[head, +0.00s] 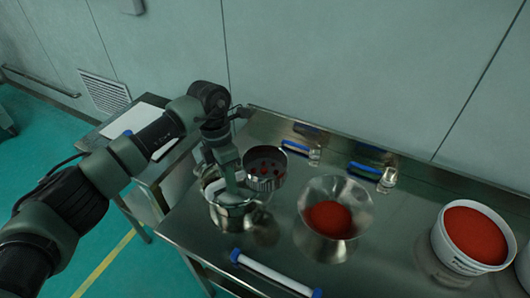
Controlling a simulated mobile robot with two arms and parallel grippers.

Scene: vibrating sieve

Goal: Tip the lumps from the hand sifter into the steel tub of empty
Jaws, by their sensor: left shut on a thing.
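The hand sifter (265,181), a round metal sieve with dark red lumps on its mesh, is just right of my left gripper (235,188). My left gripper is shut on the sifter, but the grip itself is partly hidden by the fingers. The steel tub (236,218) stands on the steel table directly below and in front of the gripper, left of the sifter. The gripper and my arm cover part of its opening, so I cannot tell what is inside. My right gripper is not in view.
A steel bowl (310,195) of red powder stands right of the tub. A white bucket (443,250) of red powder is far right. A white-and-blue roller-like tool (272,273) lies in front. Blue-handled items and small jars (387,180) line the back of the table (385,235).

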